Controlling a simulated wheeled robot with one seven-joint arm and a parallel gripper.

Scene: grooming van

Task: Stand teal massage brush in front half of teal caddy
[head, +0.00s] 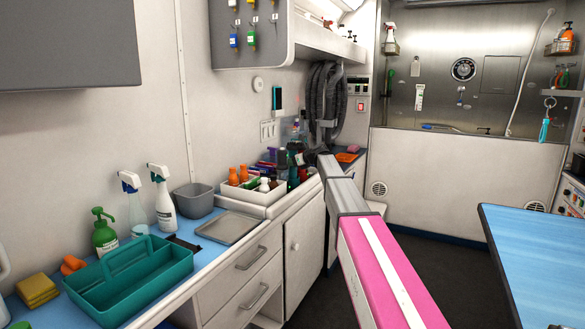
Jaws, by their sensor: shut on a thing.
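The teal caddy (178,270) stands on the blue-topped counter at the lower left. It has a raised handle along its middle, and the parts of its inside that show look empty. My arm reaches away from me toward the far end of the counter, and its far end is among the things there. I cannot make out my gripper or its fingers in the head view. I cannot pick out the teal massage brush for sure.
A white bin of bottles (258,196) stands farther along. A blue table (535,260) is at right.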

